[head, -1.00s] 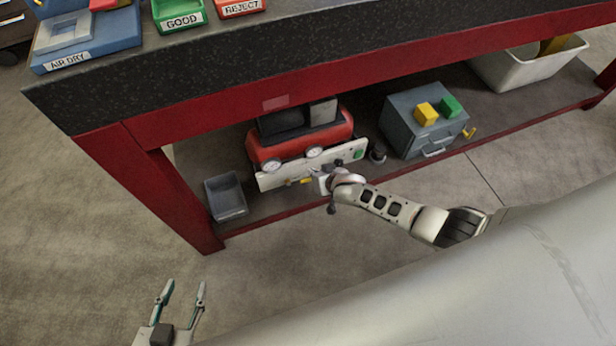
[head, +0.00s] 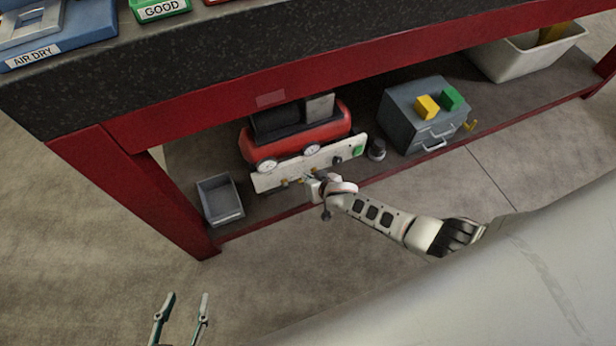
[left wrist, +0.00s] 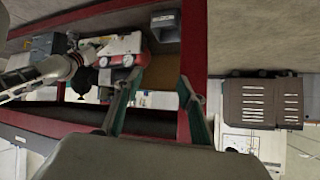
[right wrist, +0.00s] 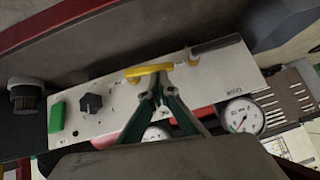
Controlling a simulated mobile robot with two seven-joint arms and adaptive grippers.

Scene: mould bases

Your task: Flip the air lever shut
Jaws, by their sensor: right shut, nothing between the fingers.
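The red air compressor (head: 297,137) stands on the bench's lower shelf, with a pale control panel (head: 320,162) along its front. The right wrist view shows the yellow air lever (right wrist: 148,69) on that panel (right wrist: 110,112), lying roughly along the panel's length. My right gripper (right wrist: 159,80) is shut, with its tips right at the lever; I cannot tell whether they touch it. In the head view my right gripper (head: 308,180) is at the panel's front edge and hides part of it. My left gripper (head: 182,298) is open and empty, low in front of the bench.
The panel also carries a green switch (right wrist: 56,117), a black knob (right wrist: 91,103) and a dark pipe stub (right wrist: 215,45). Gauges (right wrist: 243,116) sit beside it. A grey bin (head: 220,199) and a grey-blue cabinet (head: 405,118) flank the compressor. The red bench frame (head: 180,190) stands close by.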

